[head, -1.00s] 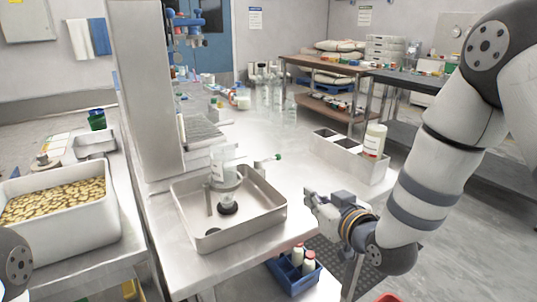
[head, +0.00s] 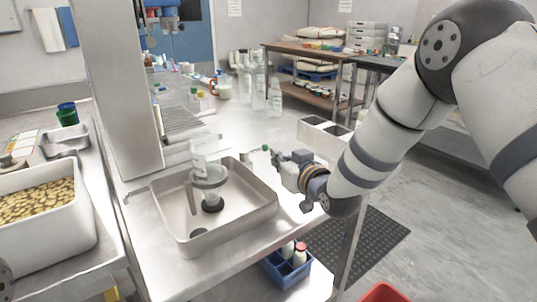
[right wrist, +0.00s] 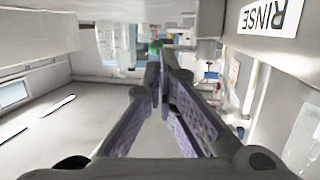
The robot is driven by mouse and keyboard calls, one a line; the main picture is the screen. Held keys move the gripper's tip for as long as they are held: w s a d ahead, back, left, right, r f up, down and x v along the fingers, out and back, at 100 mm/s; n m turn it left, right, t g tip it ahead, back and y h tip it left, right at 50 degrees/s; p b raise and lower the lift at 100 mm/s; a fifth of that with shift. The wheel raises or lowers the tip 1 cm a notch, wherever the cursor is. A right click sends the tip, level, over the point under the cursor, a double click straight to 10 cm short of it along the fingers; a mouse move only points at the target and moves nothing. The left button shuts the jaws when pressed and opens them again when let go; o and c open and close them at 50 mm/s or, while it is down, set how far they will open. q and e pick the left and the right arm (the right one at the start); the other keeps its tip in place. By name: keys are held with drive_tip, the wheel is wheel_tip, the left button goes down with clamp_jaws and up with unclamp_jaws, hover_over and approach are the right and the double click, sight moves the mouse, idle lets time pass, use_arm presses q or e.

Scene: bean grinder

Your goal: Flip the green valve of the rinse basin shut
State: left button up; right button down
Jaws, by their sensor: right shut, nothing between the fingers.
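The green valve (head: 265,148) is a small green knob at the end of a thin stem on the far right side of the steel rinse basin (head: 262,212). My right gripper (head: 275,158) is just right of the knob, its fingers pointing toward it. In the right wrist view, which is upside down, the green valve (right wrist: 155,46) shows just beyond the tips of my right gripper (right wrist: 160,58). Its fingers are together and empty. Whether the tips touch the knob I cannot tell.
A clear container (head: 206,160) stands on a holder over the basin. A grey divided bin (head: 318,135) sits behind my right gripper, close to it. A "RINSE" label (right wrist: 271,15) shows in the right wrist view. Several clear bottles (head: 258,90) stand farther back.

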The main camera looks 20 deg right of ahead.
sight(265, 149)
drive_tip(key=x, duration=0.4)
drive_tip(key=shift+w+f+b, duration=0.2)
drive_tip(key=shift+w+b, duration=0.05)
drive_tip(key=shift+b, duration=0.1)
drive_tip(key=shift+w+a+r, duration=0.1)
drive_tip(key=shift+w+a, duration=0.05)
drive_tip(key=shift+w, duration=0.35)
use_arm(q)
drive_tip(key=shift+s+f, duration=0.6)
drive_tip(key=shift+f, duration=0.05)
use_arm(e)
drive_tip(key=shift+w+n+y, duration=0.15)
drive_tip(key=shift+n+y, duration=0.15)
drive_tip(key=shift+y, duration=0.1)
use_arm(q)
drive_tip(key=shift+s+d+f+g, duration=0.1)
drive_tip(key=shift+s+d+g, duration=0.2)
drive_tip(key=shift+d, duration=0.45)
